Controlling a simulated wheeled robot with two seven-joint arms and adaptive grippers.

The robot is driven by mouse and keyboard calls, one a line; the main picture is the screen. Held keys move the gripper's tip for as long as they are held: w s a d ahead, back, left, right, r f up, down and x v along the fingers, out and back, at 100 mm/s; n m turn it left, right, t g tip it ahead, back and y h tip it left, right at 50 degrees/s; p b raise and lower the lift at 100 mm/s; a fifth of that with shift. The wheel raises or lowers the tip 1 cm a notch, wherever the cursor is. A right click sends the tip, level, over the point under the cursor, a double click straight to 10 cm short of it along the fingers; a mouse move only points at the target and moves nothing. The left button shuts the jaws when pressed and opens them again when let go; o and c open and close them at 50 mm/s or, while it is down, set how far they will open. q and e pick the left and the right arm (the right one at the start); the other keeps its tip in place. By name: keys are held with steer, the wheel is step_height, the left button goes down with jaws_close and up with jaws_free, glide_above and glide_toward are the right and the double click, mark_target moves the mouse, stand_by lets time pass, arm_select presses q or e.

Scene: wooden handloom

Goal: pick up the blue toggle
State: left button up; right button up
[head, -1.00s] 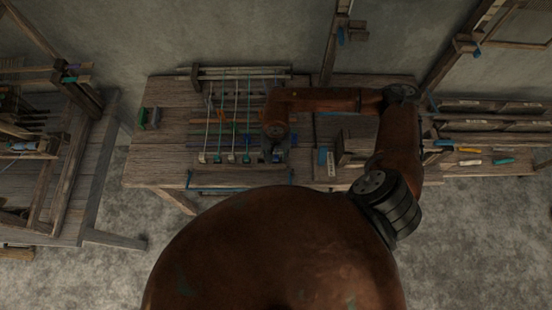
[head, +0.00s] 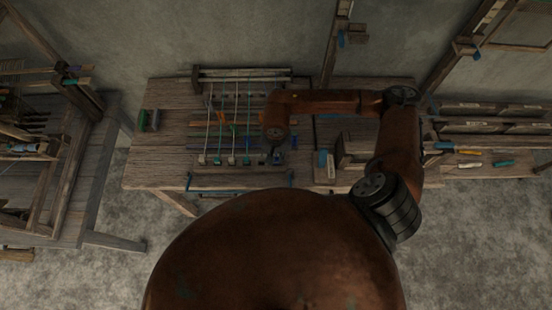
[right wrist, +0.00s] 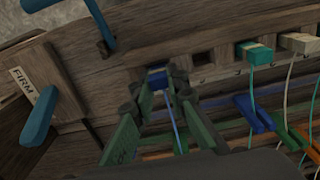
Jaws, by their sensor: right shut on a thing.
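The blue toggle (right wrist: 157,78) is a small block with a blue thread running from it. In the right wrist view it sits between the fingertips of my right gripper (right wrist: 160,88), which is shut on it. The toggle is at the row of square sockets in the wooden rail; whether it is clear of its socket is hidden by the fingers. In the head view my right gripper (head: 277,155) is at the right end of the toggle row, small and dark. My left gripper is not in view.
A teal toggle (right wrist: 253,53) and a white toggle (right wrist: 300,43) sit along the same rail, with threads attached. A wooden block marked FIRM with a blue lever (right wrist: 38,120) stands close by on the left. Blue and orange pieces lie beneath the threads.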

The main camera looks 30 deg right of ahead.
steer(key=shift+r, duration=0.35)
step_height(320, 180, up, 2)
steer(key=shift+r, duration=0.15)
steer(key=s+a+r+b, duration=0.1)
steer(key=s+a+r, duration=0.8)
steer(key=s+a, duration=0.1)
steer(key=shift+r, duration=0.35)
steer(key=shift+w, duration=0.1)
